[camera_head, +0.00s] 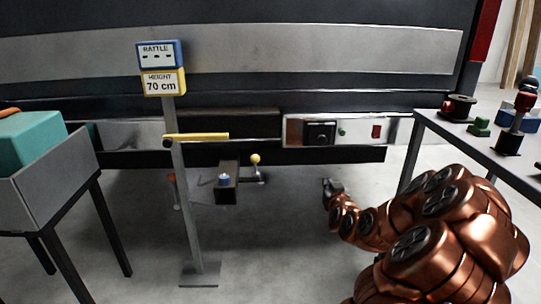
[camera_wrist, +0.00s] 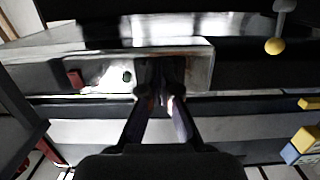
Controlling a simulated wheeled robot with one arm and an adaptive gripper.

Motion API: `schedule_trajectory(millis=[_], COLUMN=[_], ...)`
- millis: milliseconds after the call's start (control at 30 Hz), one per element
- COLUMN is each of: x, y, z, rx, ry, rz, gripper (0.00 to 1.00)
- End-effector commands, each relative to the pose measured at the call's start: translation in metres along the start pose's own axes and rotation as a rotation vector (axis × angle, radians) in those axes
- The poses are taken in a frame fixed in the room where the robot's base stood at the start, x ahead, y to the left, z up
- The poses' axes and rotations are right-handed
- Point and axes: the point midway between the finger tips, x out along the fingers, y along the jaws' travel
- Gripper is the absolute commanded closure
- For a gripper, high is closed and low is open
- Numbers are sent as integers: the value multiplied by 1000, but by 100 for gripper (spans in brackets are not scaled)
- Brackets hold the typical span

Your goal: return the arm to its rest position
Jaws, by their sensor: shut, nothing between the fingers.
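My copper-coloured arm (camera_head: 430,235) reaches from the lower right toward the dark camper side. My gripper (camera_head: 328,188) is at its end, low and in front of the dark lower panel, with nothing seen in it. In the wrist view my gripper (camera_wrist: 161,98) points at the light panel (camera_wrist: 200,68) with the dark square fitting, and its fingers look dark against it. The fingers are shut and empty. The fingertips partly hide the dark fitting in that view, and I cannot tell how far they are from it.
A grey stand (camera_head: 185,200) with a yellow bar and "70 cm" sign (camera_head: 163,82) stands left of centre. A yellow-knobbed lever (camera_head: 256,160) is beside a small box (camera_head: 227,185). A table (camera_head: 470,140) with small items is right; a grey bin (camera_head: 50,190) is left.

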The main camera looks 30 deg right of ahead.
Motion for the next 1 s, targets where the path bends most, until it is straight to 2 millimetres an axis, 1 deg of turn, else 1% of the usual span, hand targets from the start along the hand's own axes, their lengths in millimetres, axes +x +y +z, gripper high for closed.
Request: schedule_trajectory(millis=[167,267,367,467,500,600,700,767,867,967,1000], x=[0,-1,-6,-17,-23,-42,-65,-80,-109,-139,-152], y=[0,-8,-31,-66,-81,-115,-145,-161,-184,-202,-208], z=[0,-7,-20,-39,-46,-60,-74,-82,-96,-111,-118], rx=[0,-4,-14,-38,-46,-73,-101,-119,-150,-184,-196], ry=[-1,-15,-65,-142,-179,-278,-372,-432,-527,-624,-660], rz=[-1,-17,-63,-133,-161,-229,-287,-318,-361,-396,-407], gripper=[100,100,100,100,100,100,100,100,100,100,100])
